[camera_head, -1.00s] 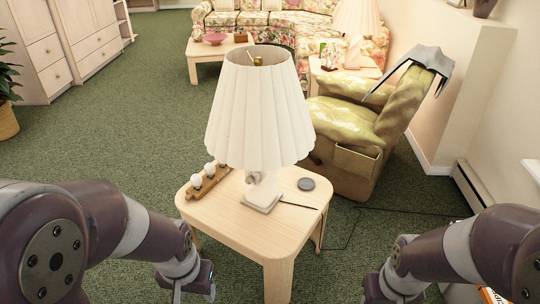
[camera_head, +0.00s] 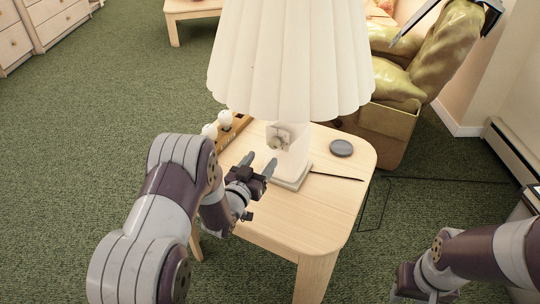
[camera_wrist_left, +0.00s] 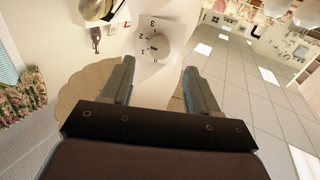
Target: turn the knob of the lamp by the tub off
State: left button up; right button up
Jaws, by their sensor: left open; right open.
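The white lamp (camera_head: 290,60) with a pleated shade stands on the light wood side table (camera_head: 330,215). Its knob (camera_head: 279,143) is on the white base below the shade, facing my left side. In the left wrist view the round knob (camera_wrist_left: 153,48) sits on a pale plate with numbers 1, 2 and 3. My left gripper (camera_head: 259,163) is open and empty, just short of the knob and slightly below it. Its fingers in the left wrist view (camera_wrist_left: 158,80) point towards the knob without touching it. My right gripper (camera_head: 408,282) is open, low at the right, away from the table.
A wooden rack (camera_head: 232,130) with white round pieces lies at the table's left back. A dark round disc (camera_head: 341,148) and a thin dark stick (camera_head: 337,176) lie right of the lamp. A green armchair (camera_head: 395,110) stands behind the table. The carpet at left is clear.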

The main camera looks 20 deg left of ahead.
aim_at(272, 145)
pick_arm(q)
jog(key=w, duration=0.3)
jog(key=w+d+b, duration=0.1)
jog(key=w, duration=0.2)
jog(key=shift+w+d, duration=0.1)
jog(key=shift+w, duration=0.05)
jog(key=c, duration=1)
jog(key=shift+c, duration=0.2)
jog(key=shift+n, duration=0.3)
jog(key=n+p, duration=0.2)
jog(key=n, duration=0.2)
jog(key=shift+r, duration=0.1)
jog(key=n+p, duration=0.1)
jog(key=n, duration=0.4)
jog(key=shift+n+g+p, duration=0.3)
jog(key=shift+p, duration=0.1)
jog(key=n+p, duration=0.2)
jog(key=n, duration=0.3)
jog(key=shift+n+h+p, duration=0.4)
jog(key=shift+n+p, duration=0.15)
jog(key=shift+n, duration=1.45)
